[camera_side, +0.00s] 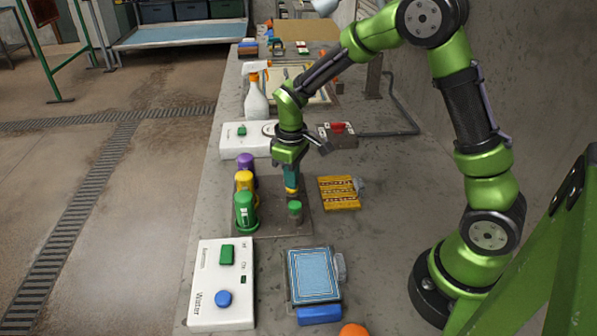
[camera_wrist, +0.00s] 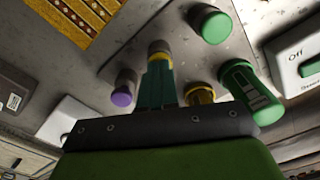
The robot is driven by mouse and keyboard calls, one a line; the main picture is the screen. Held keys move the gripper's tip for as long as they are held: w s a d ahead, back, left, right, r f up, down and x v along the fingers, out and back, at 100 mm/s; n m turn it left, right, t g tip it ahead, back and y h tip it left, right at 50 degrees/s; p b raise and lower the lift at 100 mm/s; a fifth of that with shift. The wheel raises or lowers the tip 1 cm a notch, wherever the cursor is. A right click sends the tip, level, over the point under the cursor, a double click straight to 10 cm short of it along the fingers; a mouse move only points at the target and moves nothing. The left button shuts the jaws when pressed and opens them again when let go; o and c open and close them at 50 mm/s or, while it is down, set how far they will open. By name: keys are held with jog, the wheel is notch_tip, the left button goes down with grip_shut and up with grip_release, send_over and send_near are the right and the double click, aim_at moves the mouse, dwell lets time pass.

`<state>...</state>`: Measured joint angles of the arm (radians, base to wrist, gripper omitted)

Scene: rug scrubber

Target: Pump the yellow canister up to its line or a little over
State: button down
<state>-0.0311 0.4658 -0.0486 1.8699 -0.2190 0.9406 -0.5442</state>
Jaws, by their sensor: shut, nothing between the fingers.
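The yellow canister (camera_side: 244,182) stands between the purple canister (camera_side: 246,162) and the green canister (camera_side: 246,211) on a dark plate. In the wrist view the yellow canister (camera_wrist: 201,94) is partly hidden behind my gripper's body; its line and fill level cannot be read. My gripper (camera_side: 291,180) points down over the yellow pump knob, right of the canisters, with its fingers together and empty. In the wrist view the fingertips (camera_wrist: 160,68) meet or nearly meet the yellow pump knob (camera_wrist: 159,46); contact is not certain. The green pump knob (camera_side: 295,206) and purple knob (camera_wrist: 123,94) flank it.
A yellow patterned rug piece (camera_side: 339,193) lies right of the pumps. A red-button box (camera_side: 338,136) and spray bottle (camera_side: 256,103) stand behind.

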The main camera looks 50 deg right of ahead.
jog(key=shift+r, duration=3.2)
jog(key=s+a+r+m+t+y, duration=0.1)
jog(key=s+a+r+m+t, duration=0.1)
jog(key=s+r, duration=0.4)
jog(key=s+a+r+m+t+y, duration=0.1)
jog(key=s+r+m+t, duration=0.4)
jog(key=s, duration=0.6)
jog(key=shift+a+r, duration=0.35)
jog(key=shift+r, duration=0.4)
